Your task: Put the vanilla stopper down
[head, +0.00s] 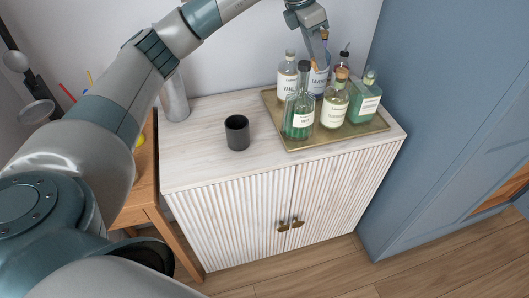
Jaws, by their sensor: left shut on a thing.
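My left gripper (319,60) reaches in from the top, pointing down over the back of the brass tray (290,141). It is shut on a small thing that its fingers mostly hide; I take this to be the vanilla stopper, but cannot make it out. A bottle whose partly readable label seems to start with "Vani" (287,82) stands at the tray's back left, left of the gripper. A bottle labelled lavender (319,82) stands just below the fingers; whether they touch it I cannot tell. My right gripper is out of view.
Several other bottles crowd the tray, including a green one (299,113) in front. A dark cup (237,132) stands left of it on the pale cabinet (184,167), with bare top around it. A tall blue cupboard (440,120) stands close on the right.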

